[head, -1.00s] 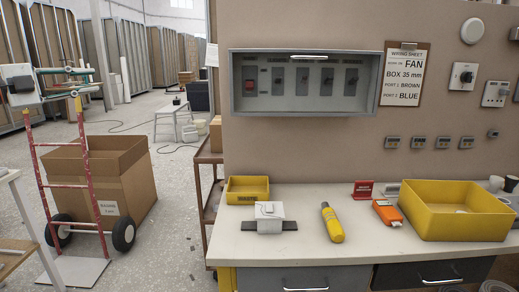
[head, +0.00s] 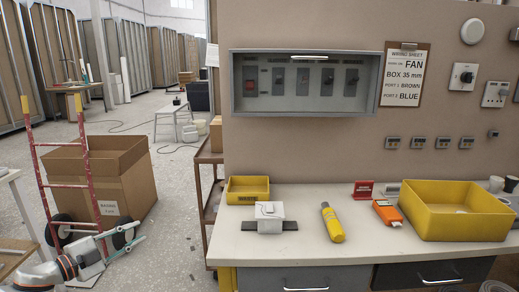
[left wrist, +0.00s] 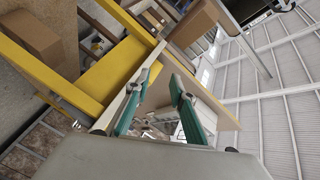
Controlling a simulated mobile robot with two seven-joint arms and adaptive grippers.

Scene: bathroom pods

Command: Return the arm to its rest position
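My left arm is low at the bottom left of the head view. Its gripper (head: 130,238) points right, in front of the red hand truck (head: 86,170) and the cardboard box (head: 125,190). In the left wrist view the two green fingers (left wrist: 157,90) stand apart with nothing between them. The left gripper is away from the workbench (head: 300,232). My right gripper is not in view.
The bench bears a small yellow bin (head: 247,198), a white box (head: 270,210), a yellow tool (head: 332,223), an orange device (head: 386,213) and a large yellow bin (head: 455,228). A brown cart (head: 207,158) stands left of it. Open floor lies between cart and hand truck.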

